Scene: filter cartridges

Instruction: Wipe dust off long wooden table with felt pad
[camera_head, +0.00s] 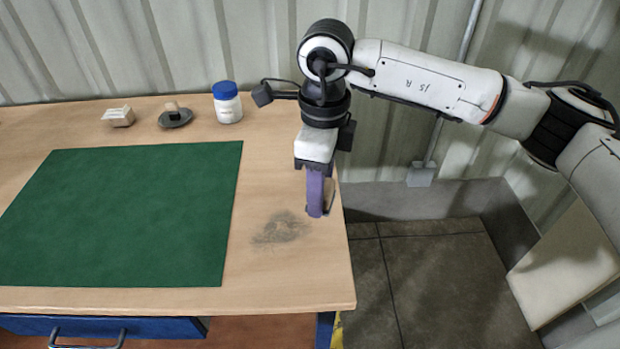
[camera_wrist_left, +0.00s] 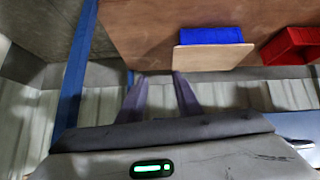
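The wooden table (camera_head: 262,290) has a grey dust patch (camera_head: 280,228) near its right end. A dark round pad with a small wooden knob (camera_head: 175,117), probably the felt pad, lies near the table's back edge. My right gripper (camera_head: 318,212) points down over the table's right end, just right of and above the dust patch. Its purple fingers are seen nearly side-on, so the gap between them is unclear. My left gripper (camera_wrist_left: 160,80) is out of the head view; in its wrist view its two fingers are apart with nothing between them.
A green mat (camera_head: 125,212) covers much of the table's left part. A pale block (camera_head: 118,117) and a white jar with a blue lid (camera_head: 228,103) stand along the back. The left wrist view shows a blue bin (camera_wrist_left: 211,35) and a red bin (camera_wrist_left: 290,45).

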